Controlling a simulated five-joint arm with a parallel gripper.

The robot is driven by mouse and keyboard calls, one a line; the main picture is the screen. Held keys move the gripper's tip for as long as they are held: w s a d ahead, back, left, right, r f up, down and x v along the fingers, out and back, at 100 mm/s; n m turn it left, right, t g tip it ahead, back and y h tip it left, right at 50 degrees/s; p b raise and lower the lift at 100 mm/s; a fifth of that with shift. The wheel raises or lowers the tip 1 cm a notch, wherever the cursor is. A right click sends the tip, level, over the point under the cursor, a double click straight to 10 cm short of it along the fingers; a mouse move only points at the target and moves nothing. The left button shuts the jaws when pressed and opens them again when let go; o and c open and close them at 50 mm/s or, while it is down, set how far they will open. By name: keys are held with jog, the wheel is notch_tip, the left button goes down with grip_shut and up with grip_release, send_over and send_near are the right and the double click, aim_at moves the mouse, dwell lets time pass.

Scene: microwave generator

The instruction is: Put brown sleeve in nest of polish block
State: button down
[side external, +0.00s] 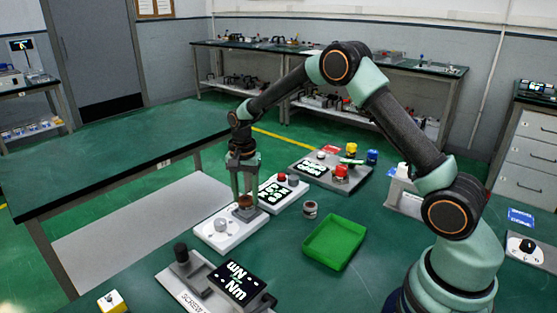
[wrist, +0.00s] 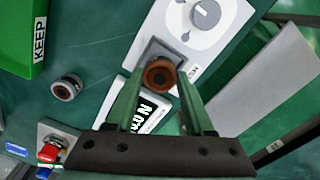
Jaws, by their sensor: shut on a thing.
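The brown sleeve (side external: 245,202) is held between the fingertips of my gripper (side external: 246,198), upright over the grey square nest of a white block with a round dial (side external: 222,228). In the wrist view the sleeve (wrist: 159,75) shows as a brown ring with a dark hole, between the tips of my gripper (wrist: 159,82). The grey nest (wrist: 155,47) shows around and behind it on the white block (wrist: 222,30). I cannot tell whether the sleeve's lower end is seated in the nest or just above it. No polish label is readable.
A second small ringed cylinder (side external: 310,209) stands on the green table between the block and a green tray (side external: 335,242). A white display unit (side external: 283,193) with a red button is close behind the block. A dark display device (side external: 236,282) stands in front.

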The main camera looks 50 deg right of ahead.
jog(key=shift+f, duration=0.75)
jog(key=shift+c, duration=1.4)
grip_release()
jog(key=shift+f, duration=0.15)
